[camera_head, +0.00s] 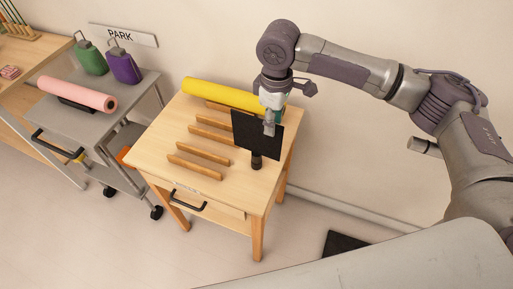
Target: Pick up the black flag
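The black flag (244,131) stands upright near the right side of the small wooden table, on a short dark base (257,162). My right gripper (269,127) reaches down from above and behind it. A grey finger lies over the flag's upper right part, in front of the dark panel. The other finger is hidden, so I cannot tell whether the gripper is closed on the flag. My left gripper is out of view.
The wooden table (160,153) also holds several wooden slats (199,152) and a yellow roll (222,95) at the back. A grey cart (50,109) at left carries a pink roll (78,95), a green bottle (90,58) and a purple bottle (124,68). The table's front right corner is clear.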

